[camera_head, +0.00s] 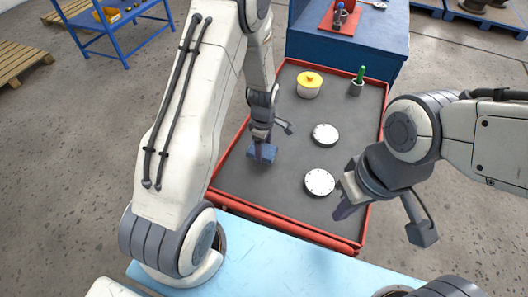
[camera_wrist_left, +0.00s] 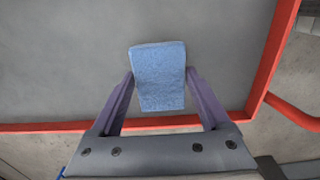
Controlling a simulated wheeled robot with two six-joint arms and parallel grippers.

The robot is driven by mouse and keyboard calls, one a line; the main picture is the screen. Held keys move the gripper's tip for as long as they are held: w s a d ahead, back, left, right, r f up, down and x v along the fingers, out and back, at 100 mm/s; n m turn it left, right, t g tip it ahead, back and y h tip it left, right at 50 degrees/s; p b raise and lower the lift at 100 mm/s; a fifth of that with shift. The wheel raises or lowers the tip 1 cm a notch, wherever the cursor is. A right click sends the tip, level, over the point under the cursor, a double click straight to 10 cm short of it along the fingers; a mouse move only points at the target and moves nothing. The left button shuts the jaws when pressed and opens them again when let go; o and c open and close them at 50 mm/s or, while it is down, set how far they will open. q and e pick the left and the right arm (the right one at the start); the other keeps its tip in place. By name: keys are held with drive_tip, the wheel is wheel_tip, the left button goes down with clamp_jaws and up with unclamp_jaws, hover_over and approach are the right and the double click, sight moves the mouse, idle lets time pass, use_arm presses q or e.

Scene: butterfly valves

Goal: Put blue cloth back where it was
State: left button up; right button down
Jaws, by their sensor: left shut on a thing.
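The blue cloth (camera_head: 262,153) is a small folded block at the left front part of the grey tray top (camera_head: 285,185). My left gripper (camera_head: 264,143) comes down over it from above and is shut on it. In the left wrist view the cloth (camera_wrist_left: 159,78) sits between the two fingers of my left gripper (camera_wrist_left: 160,82), over the grey surface. I cannot tell whether the cloth touches the surface. My right gripper (camera_head: 384,216) is open and empty at the right front edge of the tray.
Two round white-faced discs (camera_head: 325,135) (camera_head: 320,182) lie right of the cloth. A yellow-topped white pot (camera_head: 309,85) and a small pot with a green cactus-like plant (camera_head: 357,81) stand at the back. A red rim (camera_head: 290,227) surrounds the tray. Grey surface around the cloth is clear.

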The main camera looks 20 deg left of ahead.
sight(264, 150)
use_arm(q)
wheel_tip(264, 150, down, 3)
drive_tip(key=shift+f+p, duration=0.1)
drive_tip(key=shift+p, duration=0.25)
drive_tip(key=shift+f, duration=0.15)
